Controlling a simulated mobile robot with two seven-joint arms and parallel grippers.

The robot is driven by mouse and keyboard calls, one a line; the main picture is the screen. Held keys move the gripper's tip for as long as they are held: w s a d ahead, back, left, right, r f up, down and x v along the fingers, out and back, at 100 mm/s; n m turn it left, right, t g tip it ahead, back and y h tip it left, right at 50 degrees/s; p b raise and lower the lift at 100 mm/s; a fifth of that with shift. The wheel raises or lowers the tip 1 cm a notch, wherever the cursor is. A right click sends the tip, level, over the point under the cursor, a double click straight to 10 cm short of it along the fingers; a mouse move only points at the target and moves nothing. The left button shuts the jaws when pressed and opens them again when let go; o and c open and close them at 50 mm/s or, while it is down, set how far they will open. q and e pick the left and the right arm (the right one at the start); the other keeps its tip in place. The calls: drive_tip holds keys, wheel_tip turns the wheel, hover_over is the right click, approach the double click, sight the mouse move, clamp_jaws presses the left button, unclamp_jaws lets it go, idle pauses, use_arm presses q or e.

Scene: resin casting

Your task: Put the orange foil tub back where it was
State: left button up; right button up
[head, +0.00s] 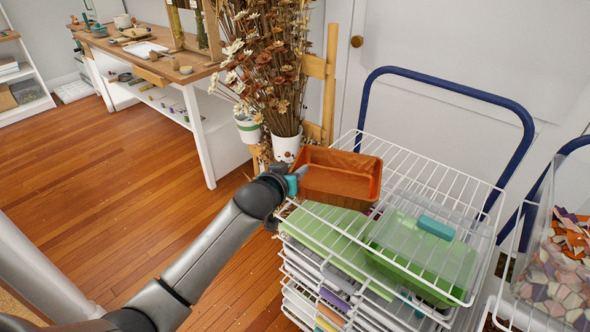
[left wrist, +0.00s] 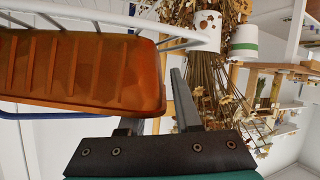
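The orange foil tub (head: 340,178) is an open, empty rectangular tray at the back left corner of the white wire rack's top (head: 440,180). It looks level and appears to rest there. In the left wrist view the tub (left wrist: 85,75) fills the left side, with its ribbed wall showing. My left gripper (head: 298,178) is at the tub's near left end. Its fingers (left wrist: 158,105) stand apart, with the tub's end edge between them. One finger is partly hidden by the tub, and I see a gap beside the other. My right gripper is not in view.
Dried flowers in a white pot (head: 286,146) stand close behind the gripper. A blue cart handle (head: 450,90) rises behind. A clear bin of coloured chips (head: 555,270) is at right.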

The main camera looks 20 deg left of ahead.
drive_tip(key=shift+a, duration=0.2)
use_arm(q)
drive_tip(key=shift+r, duration=0.1)
